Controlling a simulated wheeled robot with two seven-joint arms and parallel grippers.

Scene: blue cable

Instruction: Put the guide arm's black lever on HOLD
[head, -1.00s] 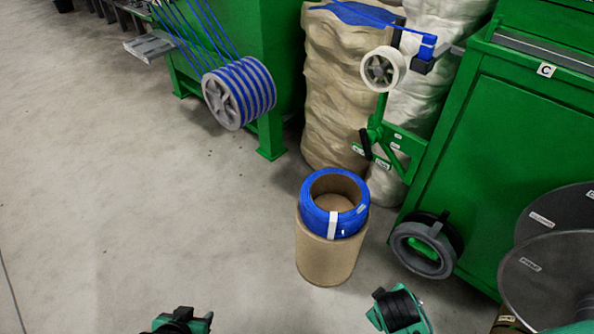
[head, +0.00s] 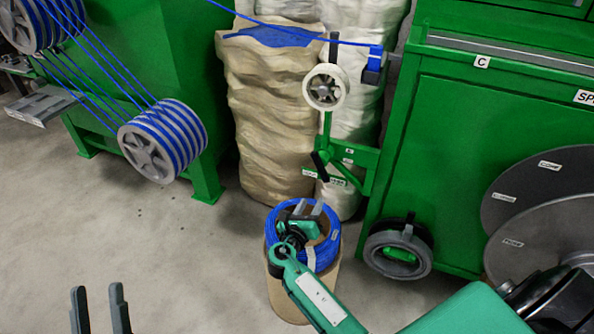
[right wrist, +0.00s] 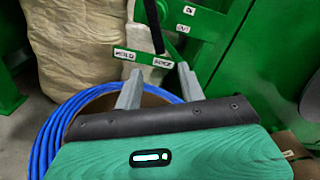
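The green guide arm (head: 328,130) carries a white pulley and stands out from the green cabinet. Its black lever (head: 319,163) hangs tilted, lower end to the right. In the right wrist view the lever (right wrist: 154,26) comes down near the right-hand label (right wrist: 163,62), right of the HOLD label (right wrist: 124,56). My right gripper (head: 309,208) is above the blue coil, below and in front of the lever. In the wrist view its two fingers (right wrist: 160,87) stand apart with nothing between them, clear of the lever. My left gripper (head: 100,300) is open and empty at the lower left.
A blue cable coil (head: 277,228) sits on a cardboard drum below my right gripper. A tan wrapped bundle (head: 262,125) stands behind. The green cabinet (head: 450,160) and grey discs (head: 540,250) are at right.

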